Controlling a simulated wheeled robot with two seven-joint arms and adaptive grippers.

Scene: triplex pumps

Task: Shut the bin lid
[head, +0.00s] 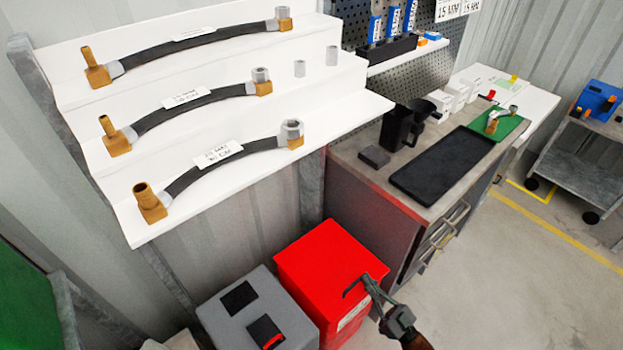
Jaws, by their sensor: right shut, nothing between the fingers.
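The red bin (345,325) stands on the floor below the shelves, against the grey cabinet. Its red lid (318,255) lies over the top and looks flat, with no gap that I can see. My right gripper (357,284) is shut and empty. It is over the front right part of the lid, near its edge. I cannot tell whether the fingers touch the lid. My left gripper is out of view.
A grey box (245,318) with black panels stands left of the bin. White stepped shelves (215,205) with hoses hang above. A workbench with a black tray (445,165) is behind. The floor (510,270) at right is clear.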

